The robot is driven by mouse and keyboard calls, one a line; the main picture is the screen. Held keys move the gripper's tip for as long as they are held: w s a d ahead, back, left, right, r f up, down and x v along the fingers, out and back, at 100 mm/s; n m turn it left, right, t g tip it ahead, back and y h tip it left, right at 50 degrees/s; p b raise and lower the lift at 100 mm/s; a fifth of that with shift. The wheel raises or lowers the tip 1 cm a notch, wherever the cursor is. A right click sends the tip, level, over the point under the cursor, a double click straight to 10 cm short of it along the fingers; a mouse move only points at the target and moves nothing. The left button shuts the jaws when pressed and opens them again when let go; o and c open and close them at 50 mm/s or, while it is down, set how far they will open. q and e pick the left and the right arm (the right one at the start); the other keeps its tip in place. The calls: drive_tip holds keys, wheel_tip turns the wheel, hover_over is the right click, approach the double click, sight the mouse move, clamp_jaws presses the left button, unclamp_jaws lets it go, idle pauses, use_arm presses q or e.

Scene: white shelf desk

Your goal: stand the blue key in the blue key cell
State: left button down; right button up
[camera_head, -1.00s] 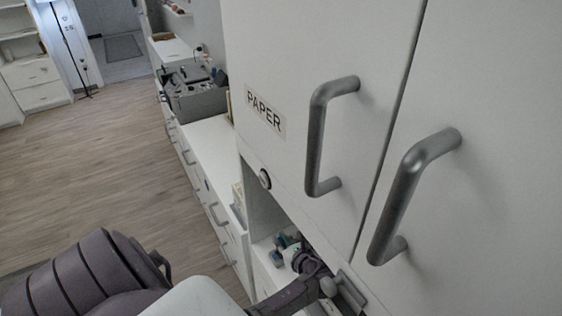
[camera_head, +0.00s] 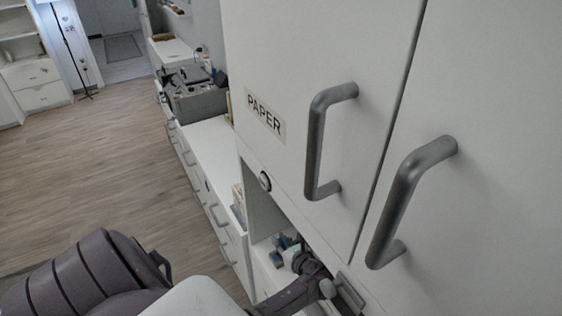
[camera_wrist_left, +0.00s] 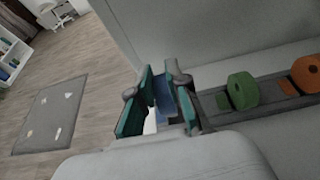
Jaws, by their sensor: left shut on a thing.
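My left gripper (camera_wrist_left: 157,100), with teal pads, is shut on the blue key (camera_wrist_left: 165,97), of which only a blue piece shows between the fingers. The key is at the left end of a dark rack (camera_wrist_left: 265,92). The blue key cell is hidden behind the fingers, so I cannot tell whether the key is in it or touches the rack. In the head view my left gripper (camera_head: 290,252) is inside the shelf opening, partly hidden by its own wrist.
A green disc-shaped key (camera_wrist_left: 243,91) and an orange one (camera_wrist_left: 306,74) stand in the rack beside colour patches, right of the gripper. A cabinet door marked PAPER (camera_head: 300,60) with grey handles overhangs the opening. A white side panel (camera_wrist_left: 118,35) stands close behind the gripper.

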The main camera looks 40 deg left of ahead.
use_arm(q)
drive_tip(key=shift+f+b, duration=1)
drive_tip(key=shift+f, duration=0.65)
drive_tip(key=c, duration=1.1)
unclamp_jaws()
drive_tip(key=shift+o, duration=0.2)
drive_tip(key=shift+r, duration=0.1)
wheel_tip(320, 180, up, 10)
drive_tip(key=shift+f, duration=0.1)
